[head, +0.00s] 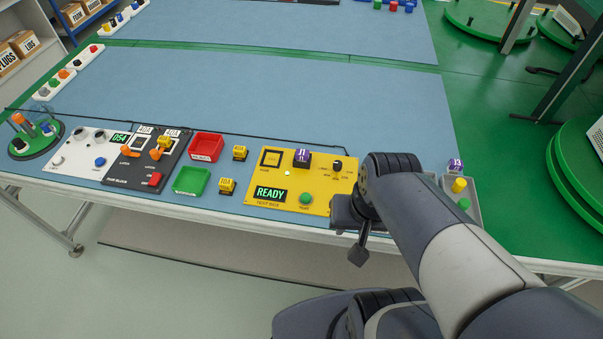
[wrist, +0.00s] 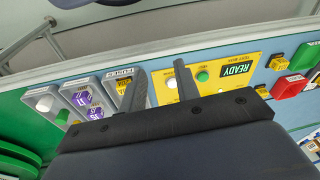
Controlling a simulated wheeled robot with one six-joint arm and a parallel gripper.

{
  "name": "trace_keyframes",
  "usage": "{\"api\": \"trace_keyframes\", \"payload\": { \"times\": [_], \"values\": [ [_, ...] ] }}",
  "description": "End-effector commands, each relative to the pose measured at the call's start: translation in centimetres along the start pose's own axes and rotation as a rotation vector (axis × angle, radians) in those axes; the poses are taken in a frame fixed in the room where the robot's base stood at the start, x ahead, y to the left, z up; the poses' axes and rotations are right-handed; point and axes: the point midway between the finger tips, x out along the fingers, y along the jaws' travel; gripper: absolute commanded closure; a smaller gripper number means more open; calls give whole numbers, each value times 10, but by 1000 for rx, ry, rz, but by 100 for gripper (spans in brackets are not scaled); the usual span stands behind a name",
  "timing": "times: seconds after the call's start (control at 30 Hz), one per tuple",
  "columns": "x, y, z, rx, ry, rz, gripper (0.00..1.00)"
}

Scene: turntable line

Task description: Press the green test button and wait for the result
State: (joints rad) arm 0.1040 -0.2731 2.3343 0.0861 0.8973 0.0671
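The round green test button (head: 306,199) is right of the display. It also shows in the wrist view (wrist: 203,76), just right of my right finger. A purple fuse (head: 302,158) sits in the upper part of the box, with a small lit lamp (head: 287,173) nearby. My gripper (wrist: 160,74) has its two fingers apart with nothing held between them. It is off the button, at the box's right side in the head view.
A grey bin (head: 474,200) with coloured pieces is right of my arm. Left of the box are yellow fuses (head: 227,186), a green tray (head: 191,181) and a red tray (head: 206,146). A black-and-white station stands farther left.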

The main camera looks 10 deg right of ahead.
Motion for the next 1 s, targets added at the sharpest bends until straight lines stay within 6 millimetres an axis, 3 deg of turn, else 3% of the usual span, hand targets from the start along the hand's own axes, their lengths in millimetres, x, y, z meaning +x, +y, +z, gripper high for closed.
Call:
{"api": "trace_keyframes", "payload": {
  "times": [0.37,1.0],
  "values": [
    [0,0,0,0,0,0,100],
    [0,0,0,0,0,0,100]
  ]
}}
